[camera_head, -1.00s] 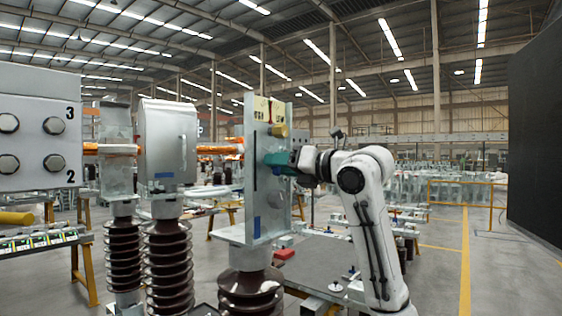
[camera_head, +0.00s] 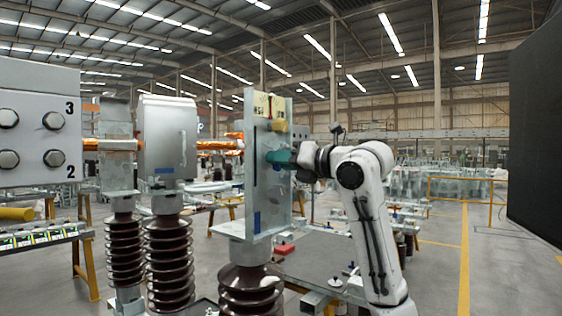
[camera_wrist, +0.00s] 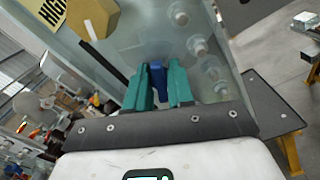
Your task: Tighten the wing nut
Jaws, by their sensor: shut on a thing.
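The wing nut (camera_wrist: 157,82) is a blue piece on the face of the grey metal plate (camera_wrist: 150,30). In the wrist view it sits between the two green fingers of my gripper (camera_wrist: 160,88), which are shut on it from both sides. In the head view my gripper (camera_head: 280,157) reaches the plate (camera_head: 262,190) from the right, and the wing nut is hidden behind the fingers. The thread behind the nut cannot be seen.
A yellow hexagonal knob (camera_wrist: 95,16) stands out from the plate above the gripper, and several bolts (camera_wrist: 196,45) are close on the right. Brown ribbed insulators (camera_head: 168,255) stand below. A table with small parts (camera_head: 325,255) lies under my arm.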

